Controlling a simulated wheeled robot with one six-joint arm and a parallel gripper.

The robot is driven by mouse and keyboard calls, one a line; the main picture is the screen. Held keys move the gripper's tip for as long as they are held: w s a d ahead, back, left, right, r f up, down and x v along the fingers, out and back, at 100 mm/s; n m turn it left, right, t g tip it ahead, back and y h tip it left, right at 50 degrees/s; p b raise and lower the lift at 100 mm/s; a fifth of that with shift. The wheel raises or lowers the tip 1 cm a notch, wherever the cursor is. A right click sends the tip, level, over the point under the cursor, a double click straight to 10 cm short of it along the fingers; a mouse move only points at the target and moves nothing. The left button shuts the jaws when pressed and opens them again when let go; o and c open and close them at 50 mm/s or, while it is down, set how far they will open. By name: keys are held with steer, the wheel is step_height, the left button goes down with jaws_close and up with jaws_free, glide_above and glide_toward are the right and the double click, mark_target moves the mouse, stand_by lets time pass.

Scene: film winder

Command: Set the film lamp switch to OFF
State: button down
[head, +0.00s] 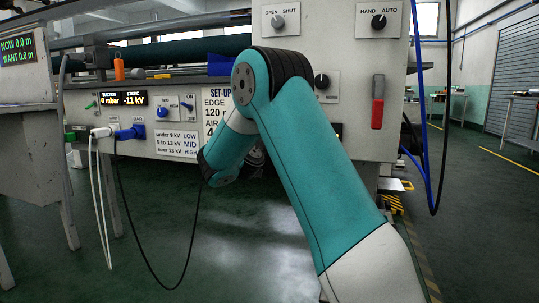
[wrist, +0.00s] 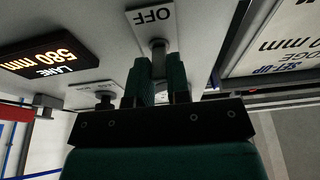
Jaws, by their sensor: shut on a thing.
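In the wrist view, which shows its lettering upside down, a white plate (wrist: 138,16) reads OFF. A grey switch lever (wrist: 158,47) stands out from this plate just below the word. My gripper (wrist: 158,72) has its two dark green fingers either side of the lever, shut on it. The plate's other word is hidden behind the fingers, and so is the lever's tip. I cannot tell which position the lever is in. In the head view my arm covers my gripper and this switch.
A LANE 580 mm display (wrist: 42,53) and a dark knob (wrist: 106,98) sit beside my gripper. A set-up sheet (wrist: 275,40) is on the other side. In the head view are an OPEN/SHUT knob (head: 278,22), a red handle (head: 377,113) and hanging cables (head: 102,200).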

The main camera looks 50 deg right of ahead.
steer(key=f+h+b, duration=0.1)
steer(key=h+b, duration=0.1)
steer(key=b, duration=0.4)
steer(key=shift+d+f+b, duration=0.15)
steer(key=shift+f+b, duration=0.05)
steer(key=shift+b, duration=0.15)
steer(key=shift+t+b, duration=0.3)
steer(key=shift+r+b, duration=0.25)
steer(key=shift+b, duration=0.05)
steer(key=c, duration=1.1)
jaws_free()
